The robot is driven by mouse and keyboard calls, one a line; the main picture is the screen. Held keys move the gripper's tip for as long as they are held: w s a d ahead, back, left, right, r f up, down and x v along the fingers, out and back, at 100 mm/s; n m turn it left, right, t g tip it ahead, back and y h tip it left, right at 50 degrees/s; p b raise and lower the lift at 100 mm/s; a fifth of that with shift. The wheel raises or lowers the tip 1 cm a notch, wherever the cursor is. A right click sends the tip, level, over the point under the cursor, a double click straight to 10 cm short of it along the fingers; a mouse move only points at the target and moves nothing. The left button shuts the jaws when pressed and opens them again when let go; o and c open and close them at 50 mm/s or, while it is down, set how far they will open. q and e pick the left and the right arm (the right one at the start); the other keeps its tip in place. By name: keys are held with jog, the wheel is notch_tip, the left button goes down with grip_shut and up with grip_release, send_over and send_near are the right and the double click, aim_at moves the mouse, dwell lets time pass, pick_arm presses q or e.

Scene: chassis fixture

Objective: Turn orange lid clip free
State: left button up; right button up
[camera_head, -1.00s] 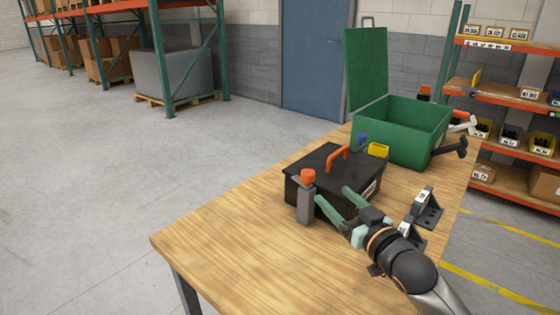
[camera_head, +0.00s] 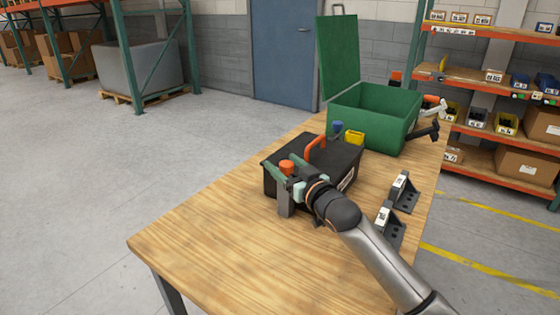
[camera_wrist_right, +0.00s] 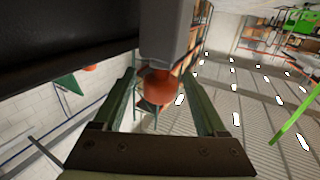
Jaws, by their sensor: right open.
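The orange lid clip (camera_head: 287,166) is a round knob on top of a grey post (camera_head: 286,204) at the near left end of the black toolbox (camera_head: 342,160). My right gripper (camera_head: 284,177) is open at the clip, its fingers level with the post top. In the right wrist view, the orange clip (camera_wrist_right: 160,87) and grey post (camera_wrist_right: 168,35) appear between the two spread green fingers, with gaps on both sides. The fingers partly cover the clip and post in the head view. My left gripper is not in view.
The toolbox has an orange handle (camera_head: 315,148). Behind it are a blue knob (camera_head: 337,127), a yellow block (camera_head: 355,138) and an open green crate (camera_head: 372,125). Grey brackets (camera_head: 402,192) stand to the right. The near left of the wooden table (camera_head: 200,235) is clear.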

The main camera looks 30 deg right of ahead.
jog(key=shift+w+a, duration=0.1)
jog(key=shift+w, duration=1)
grip_shut()
